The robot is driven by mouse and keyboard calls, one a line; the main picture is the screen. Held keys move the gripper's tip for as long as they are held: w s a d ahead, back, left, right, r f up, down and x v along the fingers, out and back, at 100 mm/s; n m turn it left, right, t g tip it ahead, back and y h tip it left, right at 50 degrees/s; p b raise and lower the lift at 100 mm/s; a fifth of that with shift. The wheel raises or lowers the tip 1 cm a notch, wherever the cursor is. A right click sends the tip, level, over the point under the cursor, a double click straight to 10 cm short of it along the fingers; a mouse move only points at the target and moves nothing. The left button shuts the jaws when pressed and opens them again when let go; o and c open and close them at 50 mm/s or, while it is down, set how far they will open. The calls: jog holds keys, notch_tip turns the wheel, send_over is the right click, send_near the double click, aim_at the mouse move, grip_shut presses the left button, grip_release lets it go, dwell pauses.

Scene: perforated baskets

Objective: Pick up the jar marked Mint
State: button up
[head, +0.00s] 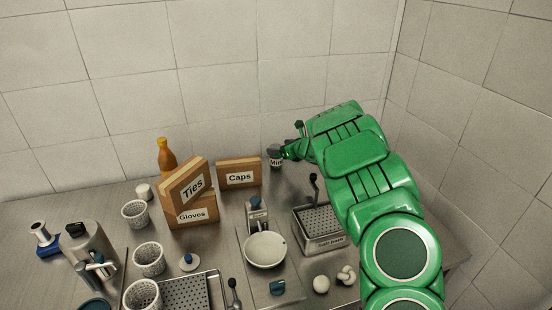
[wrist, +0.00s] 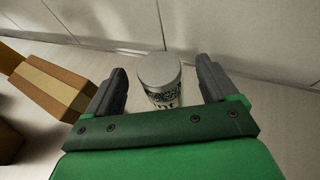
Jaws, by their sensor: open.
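The jar marked Mint (head: 275,162) stands on the metal worktop close to the back wall, partly hidden by my gripper in the head view. In the wrist view the jar (wrist: 160,78) shows a grey lid and a pale label with dark print, partly cut off by my gripper's body. My gripper (wrist: 162,80) is open, with one dark finger on each side of the jar. A gap shows between the jar and each finger. In the head view my gripper (head: 284,152) is at the jar, reaching in from the right.
The Caps box (head: 239,172) stands just left of the jar. The Ties box (head: 188,184) leans on the Gloves box (head: 192,211), with an orange bottle (head: 167,157) behind. A perforated metal basket (head: 320,229) and a white bowl (head: 265,250) stand in front. The tiled wall is close behind.

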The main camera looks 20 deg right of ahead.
aim_at(275, 146)
jog(key=shift+x, duration=2.55)
jog(key=shift+s+a+f, duration=0.1)
jog(key=c, duration=1.2)
jog(key=shift+r, duration=0.3)
notch_tip(275, 146, up, 3)
jog(key=shift+s+f, duration=0.1)
jog(key=shift+f, duration=0.05)
jog(key=s+r, duration=0.3)
jog(key=r, duration=0.1)
jog(key=shift+s+a+r, duration=0.25)
jog(key=shift+s+r, duration=0.05)
jog(key=shift+s, duration=0.05)
jog(key=shift+s+a+r, duration=0.25)
jog(key=shift+s+r, duration=0.6)
jog(key=shift+s, duration=0.8)
jog(key=shift+s+a+r, duration=0.25)
jog(key=shift+s+r, duration=0.55)
jog(key=shift+s, duration=0.9)
jog(key=shift+s+a+r, duration=0.25)
jog(key=shift+s+r, duration=0.6)
jog(key=shift+s, duration=0.8)
